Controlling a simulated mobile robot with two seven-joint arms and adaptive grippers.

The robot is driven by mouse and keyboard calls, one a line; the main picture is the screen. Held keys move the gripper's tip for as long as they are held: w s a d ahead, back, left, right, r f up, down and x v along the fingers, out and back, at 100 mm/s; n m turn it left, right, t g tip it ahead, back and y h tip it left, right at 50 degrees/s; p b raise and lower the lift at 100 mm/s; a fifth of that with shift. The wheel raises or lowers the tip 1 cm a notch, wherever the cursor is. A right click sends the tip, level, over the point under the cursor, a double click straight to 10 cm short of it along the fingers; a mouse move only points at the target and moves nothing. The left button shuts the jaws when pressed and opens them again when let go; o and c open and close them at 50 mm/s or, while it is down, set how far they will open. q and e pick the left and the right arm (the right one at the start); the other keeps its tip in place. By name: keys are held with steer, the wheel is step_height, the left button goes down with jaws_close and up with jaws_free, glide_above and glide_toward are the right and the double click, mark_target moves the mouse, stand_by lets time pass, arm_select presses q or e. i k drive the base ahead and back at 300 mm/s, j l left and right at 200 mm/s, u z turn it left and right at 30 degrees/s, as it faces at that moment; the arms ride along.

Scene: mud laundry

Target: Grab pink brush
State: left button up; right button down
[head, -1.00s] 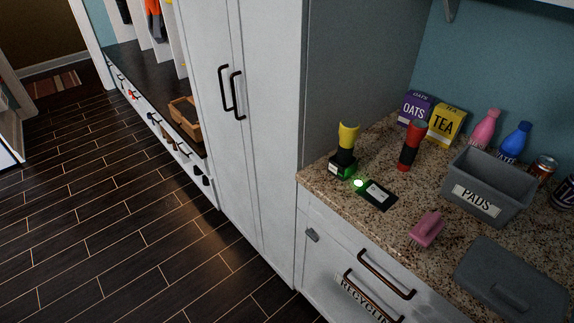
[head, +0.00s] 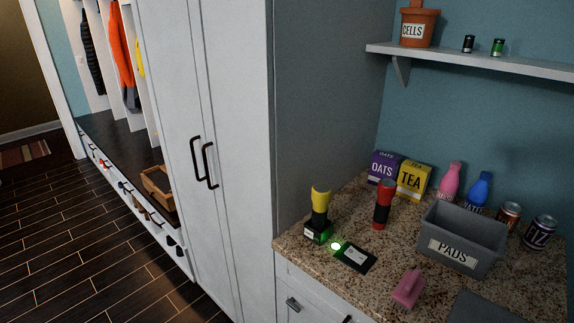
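The pink brush (head: 408,288) lies on the granite countertop (head: 318,275) near its front, in the lower right of the head view. It sits in front of the grey bin labelled PADS and to the right of a dark card-like device. Nothing touches it that I can see. Neither of my grippers shows in the head view.
A grey PADS bin (head: 462,238), a black-and-yellow flashlight (head: 319,212), a red-and-black flashlight (head: 383,205) and a dark device (head: 355,257) stand near the brush. Boxes, bottles and cans line the back. A wall shelf (head: 470,62) hangs above. A tall cabinet (head: 205,120) borders the counter's left.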

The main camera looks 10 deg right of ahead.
mark_target(407, 293)
steer(key=k+z, duration=0.15)
steer(key=z, duration=1)
